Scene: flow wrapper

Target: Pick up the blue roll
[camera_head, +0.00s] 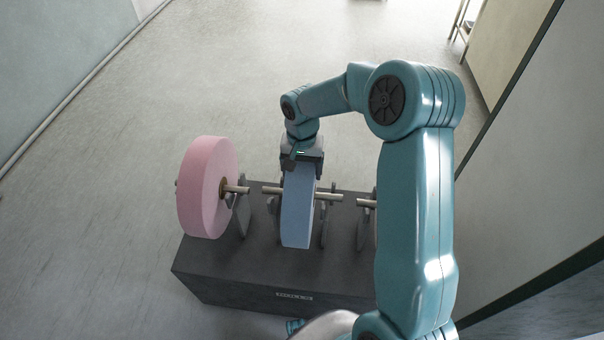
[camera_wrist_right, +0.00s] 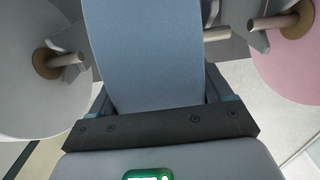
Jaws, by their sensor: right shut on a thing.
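The blue roll (camera_head: 297,212) sits on a rod between upright grey brackets on the dark box (camera_head: 230,262). My right gripper (camera_head: 302,164) comes down on the roll's top edge from above and is shut on it. In the right wrist view the blue roll (camera_wrist_right: 145,55) fills the middle, between the two fingers of my right gripper (camera_wrist_right: 158,104). The roll still lies in line with the brackets, and I cannot tell whether its rod is clear of them. My left gripper is not in view.
A pink roll (camera_head: 207,188) is on a rod at the left of the box and also shows in the right wrist view (camera_wrist_right: 293,65). A whitish roll (camera_wrist_right: 30,75) is on the other side. Walls stand left and right; the floor (camera_head: 240,60) behind is clear.

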